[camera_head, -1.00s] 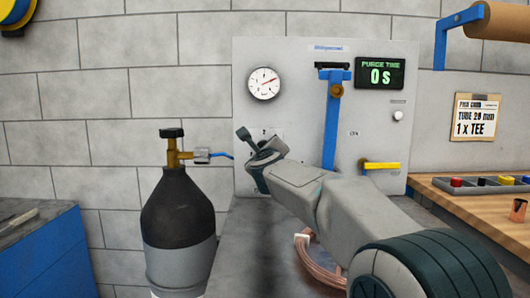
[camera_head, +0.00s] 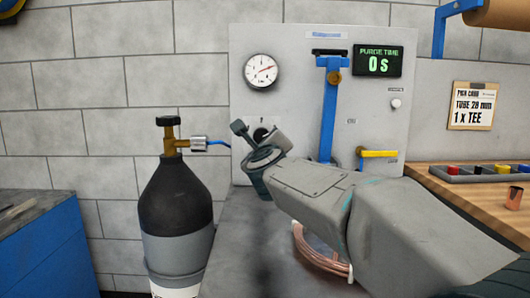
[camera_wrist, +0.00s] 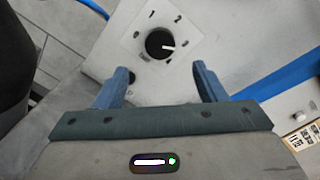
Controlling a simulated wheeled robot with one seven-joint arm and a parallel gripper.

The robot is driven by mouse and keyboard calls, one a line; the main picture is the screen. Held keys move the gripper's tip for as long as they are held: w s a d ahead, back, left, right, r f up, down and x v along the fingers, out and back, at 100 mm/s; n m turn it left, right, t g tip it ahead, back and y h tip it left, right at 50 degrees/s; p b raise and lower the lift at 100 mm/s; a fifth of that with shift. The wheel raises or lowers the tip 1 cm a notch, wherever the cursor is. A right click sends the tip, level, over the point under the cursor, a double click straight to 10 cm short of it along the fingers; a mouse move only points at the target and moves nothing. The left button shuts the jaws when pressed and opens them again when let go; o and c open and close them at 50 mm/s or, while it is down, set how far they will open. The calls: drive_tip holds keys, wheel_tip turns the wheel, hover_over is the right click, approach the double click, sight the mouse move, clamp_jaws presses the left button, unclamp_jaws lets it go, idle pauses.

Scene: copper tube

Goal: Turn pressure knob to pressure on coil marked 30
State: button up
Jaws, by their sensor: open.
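The black pressure knob (camera_wrist: 160,43) sits on a white dial plate with printed numbers, and its white pointer line points to the right in the wrist view. In the head view the knob (camera_head: 262,134) is partly hidden by my gripper. My gripper (camera_head: 258,136) is open and empty in front of the grey panel. In the wrist view its fingers (camera_wrist: 160,74) stand apart, below and to either side of the knob, not shut on it. A round gauge (camera_head: 261,70) with a red needle is above the knob. A copper coil (camera_head: 316,254) lies behind my arm, mostly hidden; no marking is readable.
A dark gas cylinder (camera_head: 177,210) with a brass valve stands left of the panel. A blue upright (camera_head: 329,115) and yellow lever (camera_head: 378,154) are to the right. The purge timer (camera_head: 378,61) reads 0 s. A wooden bench (camera_head: 452,187) is at right.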

drive_tip(key=shift+s+d, duration=0.1)
drive_tip(key=shift+s, duration=2.4)
